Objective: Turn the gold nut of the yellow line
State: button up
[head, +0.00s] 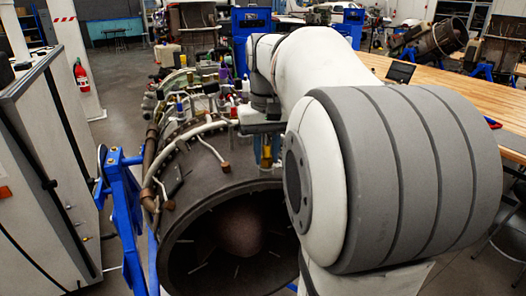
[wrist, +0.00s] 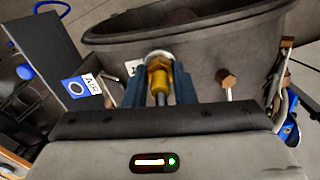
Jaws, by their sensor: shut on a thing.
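The gold nut (wrist: 158,66) shows in the wrist view between the two blue fingers of my gripper (wrist: 160,75). The fingers are shut on it, one on each side. A pale round fitting sits at its far end, against the dark turbine casing (wrist: 200,45). A dark cylindrical piece shows on the near side of the nut. In the head view, a small yellow part (head: 266,152) shows below my wrist, beside the turbine casing (head: 215,190). My arm hides much of that area.
A copper-coloured hex fitting (wrist: 228,79) stands to the right of my gripper. Pipes and fittings crowd the top of the turbine. A blue stand (head: 123,215) holds it at left. A grey cabinet (head: 45,170) is further left, and a wooden table (head: 450,95) is at right.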

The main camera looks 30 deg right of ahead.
jog(key=shift+m, duration=0.9)
jog(key=o, duration=1)
jog(key=shift+r, duration=0.1)
notch_tip(320, 180, up, 8)
jog(key=shift+f, duration=0.2)
